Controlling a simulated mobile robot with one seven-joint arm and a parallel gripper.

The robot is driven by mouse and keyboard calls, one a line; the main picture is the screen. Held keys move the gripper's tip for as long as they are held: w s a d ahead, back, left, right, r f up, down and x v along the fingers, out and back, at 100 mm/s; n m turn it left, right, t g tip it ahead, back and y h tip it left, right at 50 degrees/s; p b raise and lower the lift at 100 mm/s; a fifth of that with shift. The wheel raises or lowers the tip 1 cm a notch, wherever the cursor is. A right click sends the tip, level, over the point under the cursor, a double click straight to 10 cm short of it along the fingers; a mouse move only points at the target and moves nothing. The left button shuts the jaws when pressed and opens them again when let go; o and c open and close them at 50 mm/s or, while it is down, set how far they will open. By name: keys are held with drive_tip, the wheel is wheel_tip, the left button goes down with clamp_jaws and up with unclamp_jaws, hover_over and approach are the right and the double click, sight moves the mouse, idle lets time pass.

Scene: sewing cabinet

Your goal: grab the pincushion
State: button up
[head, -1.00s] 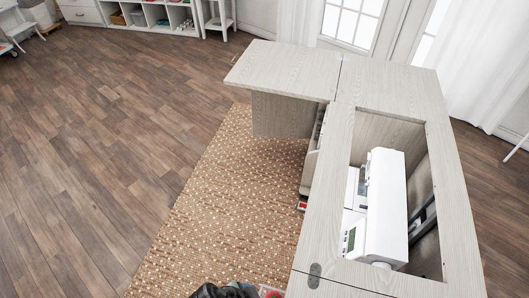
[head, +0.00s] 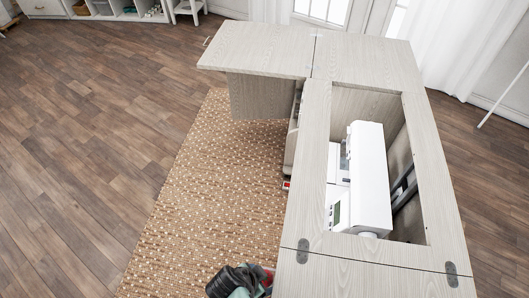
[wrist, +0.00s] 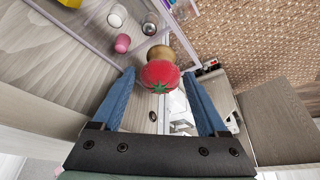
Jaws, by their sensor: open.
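The pincushion (wrist: 160,73) is a round red tomato with a green leafy top, near the middle of the wrist view. My gripper (wrist: 158,76) is open, with one blue finger on each side of the pincushion in the picture. I cannot tell whether the fingertips reach its depth, and I see no clear contact. A round tan-brown object (wrist: 159,52) shows just beyond the pincushion, partly hidden by it. Neither the pincushion nor my gripper can be made out in the head view.
In the wrist view, a pink spool (wrist: 122,43) and a white one (wrist: 117,16) sit by a clear-walled bin. The cabinet (head: 303,190) holds a white sewing machine (head: 365,185) in its opening. A woven rug (head: 200,190) lies left of it.

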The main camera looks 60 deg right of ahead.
drive_tip(key=c, duration=1.1)
drive_tip(key=shift+c, duration=0.3)
